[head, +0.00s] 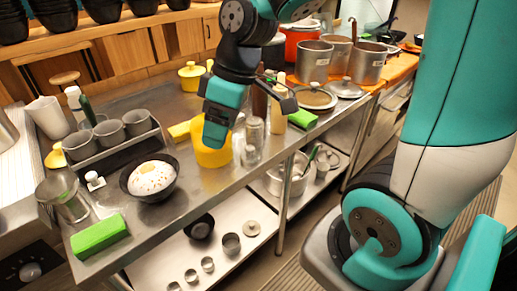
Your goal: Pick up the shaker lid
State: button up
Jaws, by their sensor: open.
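My gripper (250,116) is open and hangs over the steel counter (205,198), in front of a yellow pot (212,154) that it partly hides. No object shows between its fingers. Clear glass shakers (250,154) stand just right of the yellow pot, below the gripper. I cannot make out for sure which piece is the shaker lid. A small white knobbed piece (95,181) lies on the counter left of the bowl, well away from the gripper.
A dark bowl (151,192) with white food and a yellow topping sits left of the gripper. A grey holder with cups (110,133) stands behind it. Steel pots (314,62) and glass lids (316,96) are at the back right.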

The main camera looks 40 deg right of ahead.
jog(key=w+d+f, duration=0.1)
jog(key=w+d, duration=0.3)
jog(key=d, duration=0.2)
jog(key=n+h+p, duration=0.1)
send_near(250, 147)
jog(key=shift+t, duration=0.4)
jog(key=x, duration=0.3)
jog(key=s+x, duration=0.1)
jog(key=x, duration=0.1)
jog(key=shift+w+a+f+p, duration=0.15)
jog(key=shift+p, duration=0.2)
jog(key=x, duration=0.6)
jog(key=shift+f, duration=0.4)
jog(key=c, duration=0.3)
